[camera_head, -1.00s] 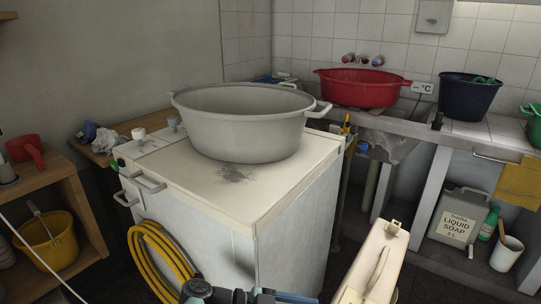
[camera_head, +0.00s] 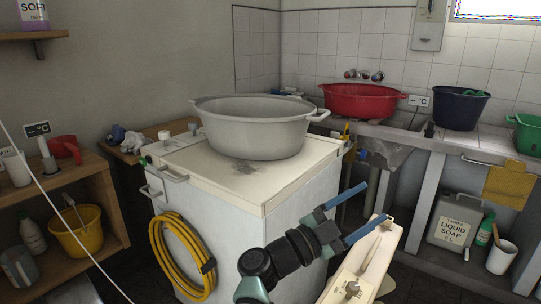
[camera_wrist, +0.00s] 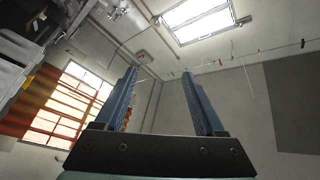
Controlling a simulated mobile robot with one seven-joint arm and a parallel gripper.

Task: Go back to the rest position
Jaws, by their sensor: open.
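My gripper (camera_head: 359,212) is in the lower middle of the head view, in front of the white washing cabinet (camera_head: 305,191). Its two blue fingers are apart with nothing between them. They point up and to the right. In the wrist view my gripper (camera_wrist: 158,100) also shows wide open and empty, with the ceiling and a skylight behind it. My gripper touches nothing that I can see.
A grey tub (camera_head: 256,135) stands on the cabinet, and a yellow hose (camera_head: 176,262) hangs on its front. A red basin (camera_head: 362,101) and a dark blue bucket (camera_head: 459,108) sit on the concrete counter. A yellow bucket (camera_head: 78,236) stands on the left shelf.

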